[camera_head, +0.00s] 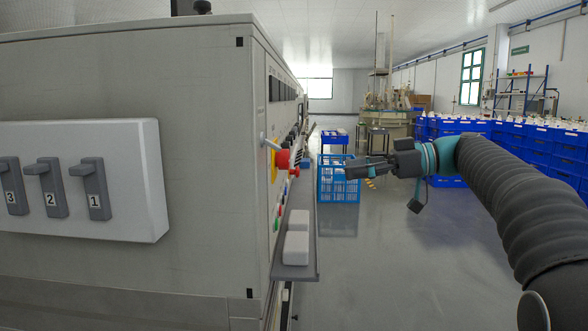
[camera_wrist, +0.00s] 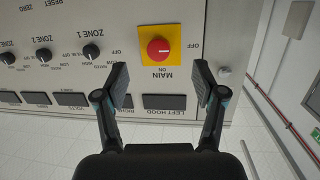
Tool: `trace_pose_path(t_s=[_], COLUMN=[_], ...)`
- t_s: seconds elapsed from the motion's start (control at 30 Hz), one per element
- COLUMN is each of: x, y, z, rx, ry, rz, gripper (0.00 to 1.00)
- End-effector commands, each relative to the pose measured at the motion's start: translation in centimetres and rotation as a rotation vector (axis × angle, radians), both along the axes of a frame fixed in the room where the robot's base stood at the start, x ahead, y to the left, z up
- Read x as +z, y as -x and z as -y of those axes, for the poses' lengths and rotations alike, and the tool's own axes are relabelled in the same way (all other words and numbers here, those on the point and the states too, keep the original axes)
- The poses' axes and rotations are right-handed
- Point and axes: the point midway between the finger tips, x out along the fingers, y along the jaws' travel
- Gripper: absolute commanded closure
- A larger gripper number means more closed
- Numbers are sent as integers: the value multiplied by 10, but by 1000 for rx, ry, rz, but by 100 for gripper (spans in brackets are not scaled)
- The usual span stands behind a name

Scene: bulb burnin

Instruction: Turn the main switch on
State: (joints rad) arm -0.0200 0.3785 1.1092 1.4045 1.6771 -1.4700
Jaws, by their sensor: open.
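The main switch is a red round knob on a yellow square plate (camera_wrist: 159,48), seen in the wrist view with the word MAIN, ON below it and OFF at its right. A small pale mark on the knob seems to lie toward the OFF side, but it is too small to be sure. In the head view the switch (camera_head: 282,160) sticks out from the panel's near end. My gripper (camera_head: 352,172) is open and empty, to the right of the switch and apart from it. In the wrist view its fingers (camera_wrist: 161,67) stand apart on either side of the plate's lower edge.
Black zone knobs (camera_wrist: 92,51) and dark rectangular buttons (camera_wrist: 165,102) lie near the switch. A shelf (camera_head: 295,272) with white boxes juts out below the panel. Numbered grey switches (camera_head: 95,190) sit on the cabinet's near side. A blue crate (camera_head: 338,185) stands beyond; the floor before the panel is clear.

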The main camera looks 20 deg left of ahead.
Motion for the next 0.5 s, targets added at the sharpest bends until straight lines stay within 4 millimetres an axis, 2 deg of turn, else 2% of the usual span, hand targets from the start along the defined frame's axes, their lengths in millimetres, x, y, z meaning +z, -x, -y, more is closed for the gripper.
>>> trace_pose_path(t_s=[0.03, 0.2, 0.37, 0.5], x=[-1, 7, 10, 10], y=[-9, -22, -24, -20], z=[-2, -2, -4, -18], rx=[36, 119, 146, 149], ry=[-50, -173, -216, -218], rz=[48, 179, 226, 228], gripper=[30, 30, 30, 30])
